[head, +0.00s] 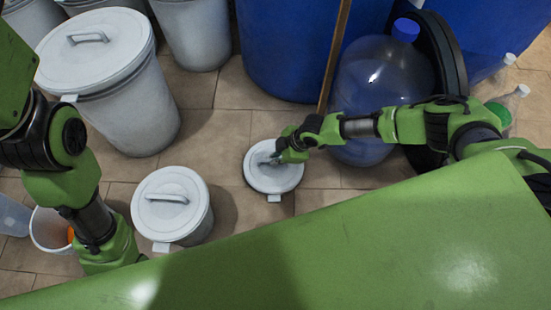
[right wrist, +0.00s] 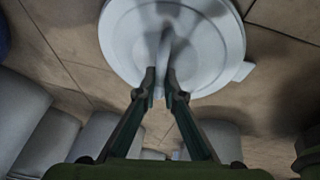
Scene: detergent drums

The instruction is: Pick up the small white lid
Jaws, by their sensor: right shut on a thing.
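The small white lid (head: 284,181) is round with a bar handle and a small tab, right of the middle of the floor in the head view. In the right wrist view the lid (right wrist: 120,45) fills the top middle. My right gripper (head: 279,158) is over the lid and shut on its handle. In the right wrist view the fingertips (right wrist: 160,88) sit on both sides of the handle. Whether the lid touches the floor or is raised I cannot tell. My left arm shows at the left; its gripper is hidden behind my green body.
A small lidded drum (head: 184,232) stands left of the lid. A large lidded drum (head: 130,112) is at upper left. A white bucket (head: 50,232) is at far left. Blue barrels (head: 285,45), a brown pole (head: 336,50) and a clear blue bottle (head: 375,75) stand behind. Tiled floor is bare between the drums.

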